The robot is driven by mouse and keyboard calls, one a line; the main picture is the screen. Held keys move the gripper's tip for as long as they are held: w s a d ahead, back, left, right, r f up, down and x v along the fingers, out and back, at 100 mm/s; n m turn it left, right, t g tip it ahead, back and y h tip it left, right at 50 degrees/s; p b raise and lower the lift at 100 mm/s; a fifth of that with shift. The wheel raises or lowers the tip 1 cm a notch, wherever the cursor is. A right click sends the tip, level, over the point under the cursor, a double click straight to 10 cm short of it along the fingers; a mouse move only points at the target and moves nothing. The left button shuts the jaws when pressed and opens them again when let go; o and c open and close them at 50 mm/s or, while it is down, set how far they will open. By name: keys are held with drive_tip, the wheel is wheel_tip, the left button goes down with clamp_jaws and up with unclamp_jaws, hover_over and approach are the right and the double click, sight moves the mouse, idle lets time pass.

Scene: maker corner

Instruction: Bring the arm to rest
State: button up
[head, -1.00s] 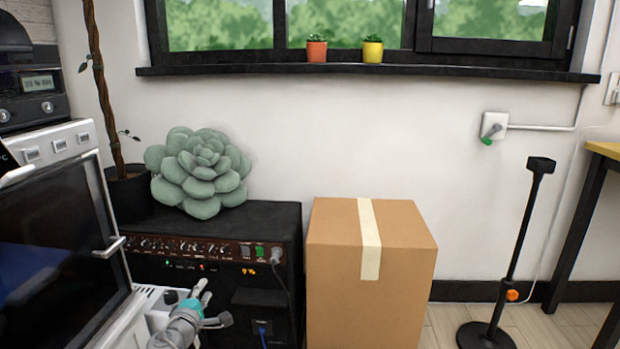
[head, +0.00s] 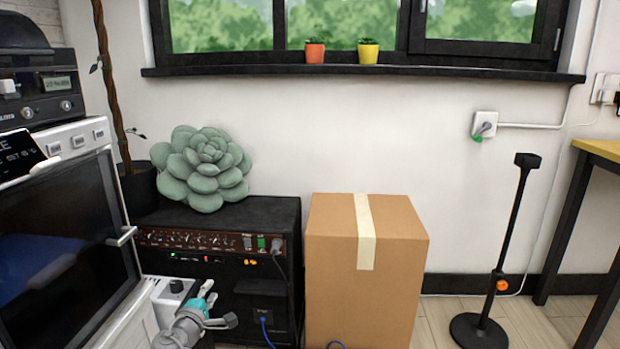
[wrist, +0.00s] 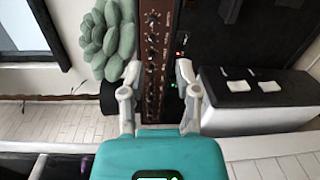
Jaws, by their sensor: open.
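My gripper (head: 213,306) shows low in the head view, left of centre, in front of the black amplifier (head: 262,214). In the wrist view my gripper (wrist: 158,92) has its two fingers apart with nothing between them. Behind the fingers in that view is the amplifier's brown knob panel (wrist: 153,60). My arm's lower part is out of the head frame.
A white oven (head: 65,230) stands close at the left. A cardboard box (head: 330,270) is right of the amplifier. A green succulent cushion (head: 205,170) lies on the amplifier. A black stand (head: 505,240) and a yellow-topped table (head: 602,150) are at the right, with floor between.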

drive_tip(key=w+d+f+m+g+h+p, duration=0.15)
drive_tip(key=d+m+g+h+p, duration=0.55)
drive_tip(key=d, duration=2.1)
drive_tip(key=s+d+r+m+g+y+p, duration=0.3)
drive_tip(key=s+d+m+g+y+p, duration=0.75)
drive_tip(key=d, duration=0.35)
wheel_tip(320, 180, up, 38)
drive_tip(key=s+h+p, duration=0.1)
drive_tip(key=p, duration=3.8)
drive_tip(key=shift+s+d, duration=0.2)
drive_tip(key=shift+m, duration=0.25)
